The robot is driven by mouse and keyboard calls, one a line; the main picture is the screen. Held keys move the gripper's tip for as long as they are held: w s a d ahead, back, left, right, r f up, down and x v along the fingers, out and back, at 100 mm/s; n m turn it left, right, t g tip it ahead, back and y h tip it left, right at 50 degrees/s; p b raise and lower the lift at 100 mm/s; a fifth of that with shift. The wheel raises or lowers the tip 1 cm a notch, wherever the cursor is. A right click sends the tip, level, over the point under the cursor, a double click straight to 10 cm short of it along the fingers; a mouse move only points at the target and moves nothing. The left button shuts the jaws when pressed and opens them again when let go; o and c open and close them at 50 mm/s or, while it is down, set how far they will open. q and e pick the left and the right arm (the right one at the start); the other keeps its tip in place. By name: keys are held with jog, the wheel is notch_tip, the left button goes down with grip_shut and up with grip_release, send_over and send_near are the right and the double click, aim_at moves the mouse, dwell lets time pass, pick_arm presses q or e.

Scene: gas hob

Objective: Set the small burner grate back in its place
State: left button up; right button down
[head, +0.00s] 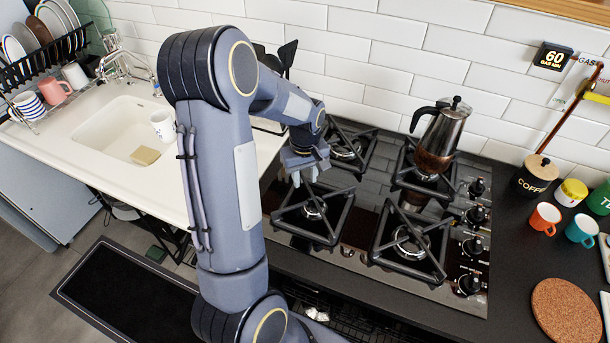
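The small burner grate (318,226), a black square frame with bars towards its middle, is at the front left burner of the hob (365,212). It looks roughly level, but I cannot tell whether it sits fully in its place. My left gripper (305,180) points down over the back edge of this grate. Its pale fingertips are close to the grate's back bar. The view does not show clearly whether they touch it or grip it. My forearm and wrist hide part of the hob's left side. My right gripper is not in view.
Other grates sit at the front right (438,270), back right and back left. A moka pot (441,135) stands on the back right one. Knobs (470,280) line the hob's right edge. The sink (115,130) is left; mugs (545,217) and a cork mat (567,310) are right.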

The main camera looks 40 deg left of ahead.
pick_arm(q)
notch_tip(320, 180, up, 8)
jog(key=shift+f, duration=0.1)
dwell(0.4)
dwell(0.4)
